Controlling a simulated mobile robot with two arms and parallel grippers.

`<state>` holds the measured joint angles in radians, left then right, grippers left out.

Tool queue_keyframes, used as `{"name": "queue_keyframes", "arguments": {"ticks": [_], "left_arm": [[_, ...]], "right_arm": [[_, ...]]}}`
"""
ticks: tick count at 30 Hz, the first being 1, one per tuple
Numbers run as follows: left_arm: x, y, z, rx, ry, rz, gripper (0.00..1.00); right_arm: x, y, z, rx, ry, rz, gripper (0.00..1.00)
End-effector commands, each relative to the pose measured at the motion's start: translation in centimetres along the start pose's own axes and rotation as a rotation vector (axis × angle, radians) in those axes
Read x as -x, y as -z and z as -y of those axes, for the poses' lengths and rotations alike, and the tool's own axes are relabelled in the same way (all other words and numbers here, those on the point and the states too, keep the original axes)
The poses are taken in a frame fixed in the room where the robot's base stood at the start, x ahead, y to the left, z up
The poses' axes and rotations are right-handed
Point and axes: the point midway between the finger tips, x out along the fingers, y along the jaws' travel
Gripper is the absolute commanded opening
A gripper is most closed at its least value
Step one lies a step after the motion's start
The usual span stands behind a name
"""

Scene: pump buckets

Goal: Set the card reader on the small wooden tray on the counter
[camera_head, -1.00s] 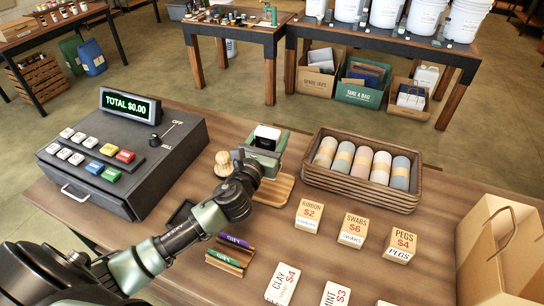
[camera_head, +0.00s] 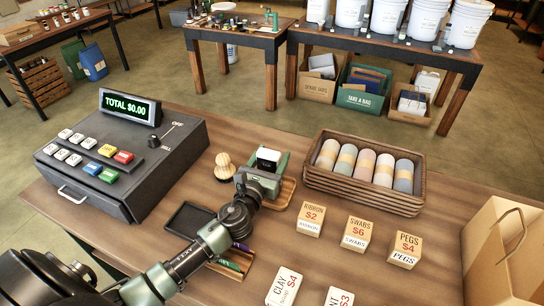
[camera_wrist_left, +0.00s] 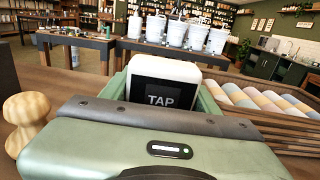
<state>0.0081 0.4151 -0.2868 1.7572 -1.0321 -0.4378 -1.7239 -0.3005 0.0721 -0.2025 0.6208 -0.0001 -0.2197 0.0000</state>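The card reader (camera_head: 269,156) is a small white block with a dark face, which reads "TAP" in the left wrist view (camera_wrist_left: 162,94). My left gripper (camera_head: 268,166) has its green fingers on both sides of the reader and appears shut on it. The reader stands roughly upright between them. The small wooden tray (camera_head: 286,194) lies on the counter under the gripper; its right part shows and the rest is hidden by my wrist. I cannot tell whether the reader touches the tray. My right gripper is not in view.
A basket of rolls (camera_head: 365,173) is close on the right. A dark tray (camera_head: 190,219), price blocks (camera_head: 310,219) and a paper bag (camera_head: 503,250) stand nearer.

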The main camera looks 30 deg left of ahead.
Motion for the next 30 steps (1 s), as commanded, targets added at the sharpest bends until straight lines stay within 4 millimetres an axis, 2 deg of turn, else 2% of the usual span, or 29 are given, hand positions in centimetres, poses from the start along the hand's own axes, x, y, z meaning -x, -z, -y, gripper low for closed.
{"name": "queue_keyframes", "arguments": {"ticks": [1,2,14,17,24,30], "left_arm": [[0.0,0.0,0.0,0.000,0.000,0.000,0.74],[0.0,0.0,0.0,0.000,0.000,0.000,0.82],[0.1,-0.5,0.0,0.000,0.000,-0.001,0.82],[1.5,-0.1,0.0,-0.001,0.002,-0.003,0.82],[6.7,0.1,0.1,0.001,0.002,-0.005,0.82],[10.3,0.0,0.0,0.001,0.001,-0.004,0.82]], "right_arm": [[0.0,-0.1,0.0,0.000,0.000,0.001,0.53],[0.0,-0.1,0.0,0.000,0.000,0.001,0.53],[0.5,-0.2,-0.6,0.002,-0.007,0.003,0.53],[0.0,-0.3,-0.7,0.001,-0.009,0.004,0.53],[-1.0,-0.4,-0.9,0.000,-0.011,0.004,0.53],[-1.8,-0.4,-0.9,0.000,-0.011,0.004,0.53]]}}
